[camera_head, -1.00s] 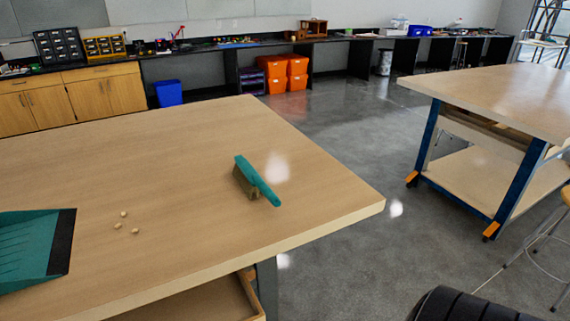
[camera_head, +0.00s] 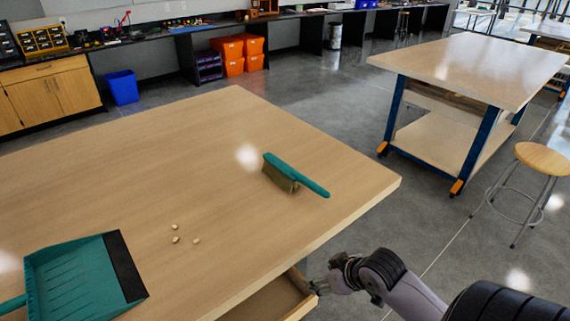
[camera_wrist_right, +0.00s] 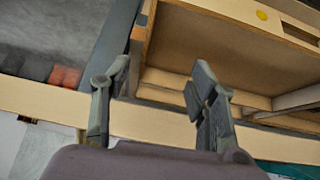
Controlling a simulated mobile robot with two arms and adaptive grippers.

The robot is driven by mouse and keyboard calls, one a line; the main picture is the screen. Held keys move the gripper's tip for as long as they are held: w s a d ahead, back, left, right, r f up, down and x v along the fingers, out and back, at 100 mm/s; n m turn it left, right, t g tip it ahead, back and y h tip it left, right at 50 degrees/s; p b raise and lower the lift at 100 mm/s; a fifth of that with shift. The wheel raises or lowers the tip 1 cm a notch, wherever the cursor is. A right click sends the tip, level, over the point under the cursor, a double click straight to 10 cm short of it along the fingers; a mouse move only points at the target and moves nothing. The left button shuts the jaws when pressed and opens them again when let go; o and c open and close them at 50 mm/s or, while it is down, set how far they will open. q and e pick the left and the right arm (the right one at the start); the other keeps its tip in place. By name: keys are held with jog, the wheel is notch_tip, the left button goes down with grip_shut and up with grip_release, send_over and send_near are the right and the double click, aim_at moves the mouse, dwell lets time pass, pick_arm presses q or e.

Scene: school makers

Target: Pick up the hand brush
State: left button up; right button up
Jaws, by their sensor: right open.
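The hand brush (camera_head: 296,176) has a teal handle and tan bristles. It lies on the wooden table (camera_head: 140,165), toward its right corner, with the handle pointing right toward the edge. My right gripper (camera_head: 318,287) is off the table's front edge, lower than the top and apart from the brush. In the right wrist view my right gripper (camera_wrist_right: 158,95) is open and empty, facing the wooden drawer or shelf under the table. The brush is not recognisable in that view. My left gripper is not in view.
A teal dustpan (camera_head: 80,280) lies at the table's lower left. Several small tan crumbs (camera_head: 176,239) lie between it and the brush. An open wooden drawer or shelf (camera_head: 275,300) is below the front edge. A stool (camera_head: 540,160) and second table (camera_head: 470,65) stand right.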

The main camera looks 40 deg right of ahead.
jog(key=w+d+r+t, duration=0.2)
jog(key=w+d+r, duration=0.15)
jog(key=r, duration=0.25)
jog(key=w+d+r+t, duration=0.1)
jog(key=w+d+r, duration=0.25)
jog(key=r, duration=0.25)
jog(key=t, duration=0.2)
send_near(299, 174)
jog(key=shift+y, duration=0.4)
jog(key=p+x, duration=0.2)
jog(key=x, duration=0.2)
jog(key=shift+w+a+f, duration=0.15)
jog(key=shift+w, duration=0.1)
jog(key=shift+w+f, duration=0.35)
jog(key=shift+w, duration=0.1)
jog(key=p+x, duration=0.2)
jog(key=x, duration=0.2)
jog(key=shift+w+d, duration=0.3)
jog(key=shift+w+f, duration=0.25)
jog(key=shift+w, duration=0.05)
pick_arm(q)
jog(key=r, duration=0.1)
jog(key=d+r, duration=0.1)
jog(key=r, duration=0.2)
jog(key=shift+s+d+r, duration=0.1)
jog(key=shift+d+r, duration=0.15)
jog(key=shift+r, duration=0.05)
pick_arm(e)
jog(key=shift+s, duration=0.1)
